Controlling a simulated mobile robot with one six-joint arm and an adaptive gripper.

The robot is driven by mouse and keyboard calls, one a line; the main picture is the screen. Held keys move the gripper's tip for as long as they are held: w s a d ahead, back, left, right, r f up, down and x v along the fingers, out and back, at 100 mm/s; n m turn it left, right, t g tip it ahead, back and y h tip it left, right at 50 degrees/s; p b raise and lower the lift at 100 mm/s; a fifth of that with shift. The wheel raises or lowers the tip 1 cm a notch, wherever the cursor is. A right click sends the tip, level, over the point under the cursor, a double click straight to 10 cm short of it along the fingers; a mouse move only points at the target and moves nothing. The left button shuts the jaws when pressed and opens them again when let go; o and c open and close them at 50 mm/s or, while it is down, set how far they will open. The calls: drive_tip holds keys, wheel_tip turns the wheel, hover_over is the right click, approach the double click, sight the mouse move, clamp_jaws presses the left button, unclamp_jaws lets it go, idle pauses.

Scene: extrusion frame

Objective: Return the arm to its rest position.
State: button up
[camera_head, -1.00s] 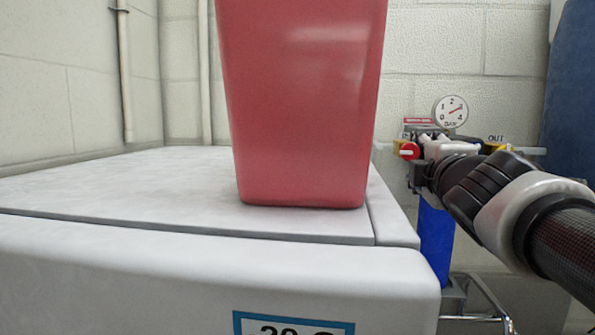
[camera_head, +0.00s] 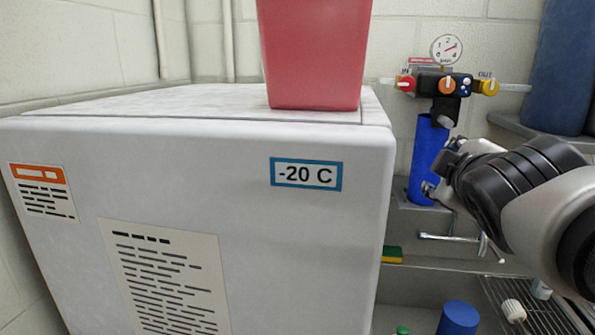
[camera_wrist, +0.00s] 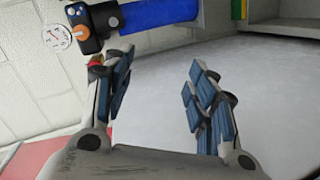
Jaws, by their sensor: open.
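My arm comes in from the right in the head view. My gripper (camera_head: 436,178) is at its far end, in front of the blue filter cylinder (camera_head: 424,160); its fingers are small and partly hidden there. In the wrist view my gripper (camera_wrist: 160,75) is open, with its two padded fingers apart and nothing between them. A pale, smooth surface lies behind the fingers.
A white freezer (camera_head: 240,220) labelled -20 C fills the left, with a red bin (camera_head: 315,60) on top. A valve block with a gauge (camera_head: 447,49) hangs on the wall. A sink, tap (camera_head: 450,237), and rack (camera_head: 525,305) are below right.

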drive_tip(key=s+a+f+m+g+y+b, duration=0.1)
drive_tip(key=s+a+f+m+g, duration=0.2)
drive_tip(key=s+f, duration=0.5)
drive_tip(key=s+a+f+m+g+y+b, duration=0.1)
drive_tip(key=s+a+f+m+g+y, duration=0.1)
drive_tip(key=s+f, duration=0.7)
drive_tip(key=s+a+f+m+g+y+b, duration=0.1)
drive_tip(key=s+a+f+m+g, duration=0.3)
drive_tip(key=s+f, duration=0.4)
wheel_tip(320, 180, down, 5)
drive_tip(key=shift+s+a+r+m+g, duration=0.15)
drive_tip(key=shift+a+m+g, duration=0.15)
drive_tip(key=shift+a+m, duration=0.3)
drive_tip(key=shift+a, duration=0.1)
